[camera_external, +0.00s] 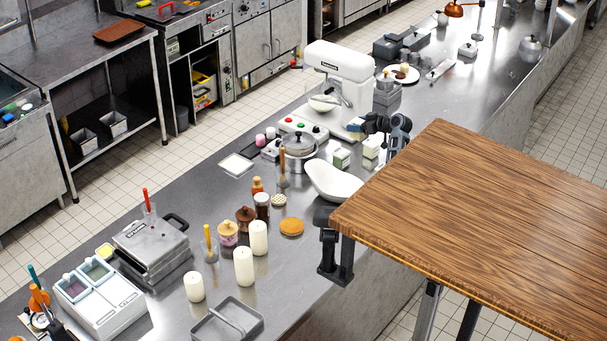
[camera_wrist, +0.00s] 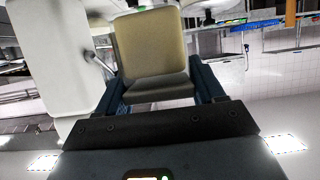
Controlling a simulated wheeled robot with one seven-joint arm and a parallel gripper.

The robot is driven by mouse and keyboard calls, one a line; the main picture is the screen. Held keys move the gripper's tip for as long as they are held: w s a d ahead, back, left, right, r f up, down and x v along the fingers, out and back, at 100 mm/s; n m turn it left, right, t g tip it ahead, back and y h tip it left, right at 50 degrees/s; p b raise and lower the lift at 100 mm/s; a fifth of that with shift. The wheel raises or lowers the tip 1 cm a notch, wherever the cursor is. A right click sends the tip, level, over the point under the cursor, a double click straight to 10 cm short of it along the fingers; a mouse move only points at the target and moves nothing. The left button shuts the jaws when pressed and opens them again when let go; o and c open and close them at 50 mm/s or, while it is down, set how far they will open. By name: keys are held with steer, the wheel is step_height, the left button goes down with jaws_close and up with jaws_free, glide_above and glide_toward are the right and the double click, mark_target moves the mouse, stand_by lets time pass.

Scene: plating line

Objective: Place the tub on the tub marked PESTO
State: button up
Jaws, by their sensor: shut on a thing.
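My gripper (camera_external: 368,124) is above the counter beside the stand mixer. In the wrist view its two blue fingers (camera_wrist: 160,92) are shut on a cream, square-sided tub (camera_wrist: 150,45), one finger on each side. In the external view a small pale tub (camera_external: 355,125) shows at the fingertips and seems to be the held one. Two other pale tubs with green on them stand on the counter below: a left one (camera_external: 342,157) and a right one (camera_external: 371,147). Their lettering is too small to read, so I cannot tell which is marked PESTO.
The white stand mixer (camera_external: 340,62) stands just left of my gripper. A steel pot (camera_external: 298,150) and a white bowl (camera_external: 332,182) are near the tubs. A wooden tabletop (camera_external: 480,215) fills the right foreground. The counter beyond my arm has some free room.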

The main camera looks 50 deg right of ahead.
steer(key=shift+w+a+f+p, duration=0.2)
steer(key=shift+w+a+f, duration=0.3)
steer(key=shift+w+f, duration=0.6)
steer(key=shift+w+a+f+p, duration=0.15)
steer(key=shift+w+a+f, duration=0.5)
steer(key=shift+f, duration=0.85)
steer(key=shift+w+a+f+p, duration=0.2)
steer(key=shift+w+a+f, duration=0.15)
steer(key=shift+w+f, duration=0.8)
steer(key=shift+s+f, duration=0.15)
steer(key=shift+f, duration=0.05)
steer(key=shift+f, duration=0.1)
steer(key=o, duration=1.2)
